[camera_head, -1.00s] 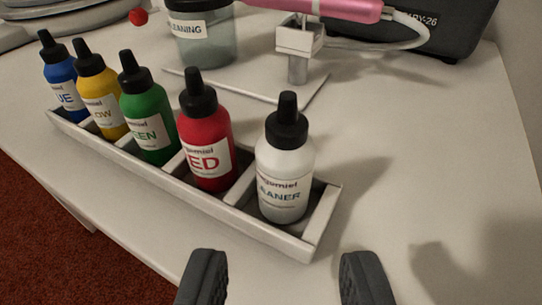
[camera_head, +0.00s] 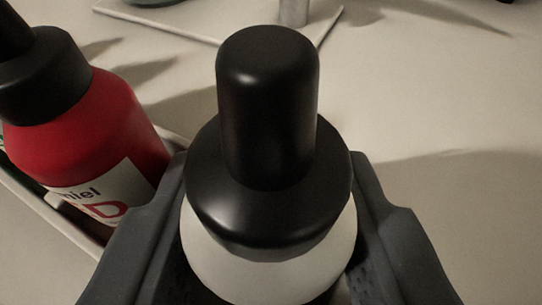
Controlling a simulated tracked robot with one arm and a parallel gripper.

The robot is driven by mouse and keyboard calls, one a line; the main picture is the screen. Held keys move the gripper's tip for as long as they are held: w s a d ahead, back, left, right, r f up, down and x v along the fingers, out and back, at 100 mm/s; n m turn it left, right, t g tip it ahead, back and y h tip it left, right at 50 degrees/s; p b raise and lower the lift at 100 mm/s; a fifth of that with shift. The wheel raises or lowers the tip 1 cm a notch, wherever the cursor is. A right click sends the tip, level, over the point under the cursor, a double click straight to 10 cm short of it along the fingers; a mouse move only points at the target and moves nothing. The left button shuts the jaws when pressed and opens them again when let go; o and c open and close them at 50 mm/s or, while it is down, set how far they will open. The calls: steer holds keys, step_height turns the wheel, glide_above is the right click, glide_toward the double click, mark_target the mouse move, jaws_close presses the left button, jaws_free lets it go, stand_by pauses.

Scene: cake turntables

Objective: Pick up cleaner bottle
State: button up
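The cleaner bottle (camera_head: 268,265) is white with a black cap and nozzle, upright in the middle of the view. Its label is out of sight below the frame. My gripper (camera_head: 268,215) has one dark finger on each side of the bottle, around its shoulder. The fingers are close to the white body on both sides. I cannot tell whether they press on it or stand just apart, as their lower parts are cut off by the frame.
The red bottle (camera_head: 85,130) stands close on the left in the white rack (camera_head: 40,215), near my left finger. A white stand base (camera_head: 160,28) lies behind on the table (camera_head: 430,110). The table to the right is clear.

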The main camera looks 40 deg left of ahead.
mark_target(263, 213)
steer(key=c, duration=0.4)
steer(key=shift+o, duration=0.2)
steer(key=shift+r, duration=0.15)
step_height(263, 213, up, 3)
steer(key=shift+r+p, duration=0.2)
steer(key=shift+p, duration=0.8)
steer(key=s+d, duration=0.7)
steer(key=s, duration=0.5)
steer(key=shift+d+r, duration=0.25)
steer(key=shift+r, duration=0.15)
steer(key=shift+o, duration=0.2)
steer(key=shift+b+v, duration=0.95)
steer(key=shift+b, duration=0.55)
steer(key=shift+s+f, duration=0.1)
steer(key=shift+s, duration=0.05)
